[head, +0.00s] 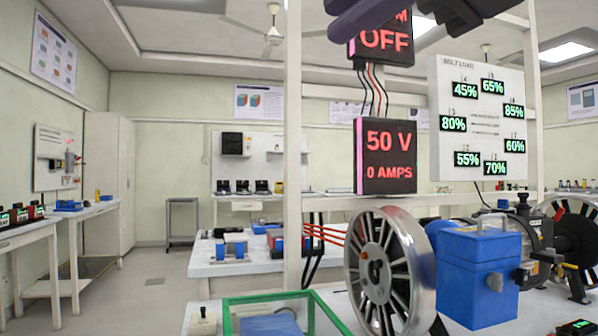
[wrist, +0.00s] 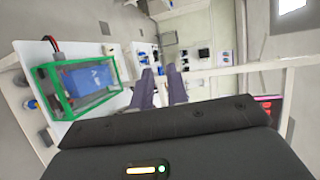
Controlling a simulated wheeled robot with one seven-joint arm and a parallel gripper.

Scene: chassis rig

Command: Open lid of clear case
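The clear case with green edges (head: 226,318) is at the bottom of the head view, cut off by the frame. Its clear lid looks shut, and a blue block (head: 270,324) is inside. In the wrist view the whole case (wrist: 45,88) shows at the left on a white table, with the blue block (wrist: 90,75) seen through its clear walls. My gripper (wrist: 162,86) has two purple fingers apart with nothing between them. It is clear of the case, to its right in the wrist view. Purple parts of my gripper also show at the top of the head view.
A spoked wheel (head: 370,270) and a blue motor box (head: 478,275) stand right of the case. A white frame post (head: 293,150) rises behind the case. Display panels (head: 385,157) hang from the frame. A small black-handled switch (head: 203,320) is left of the case.

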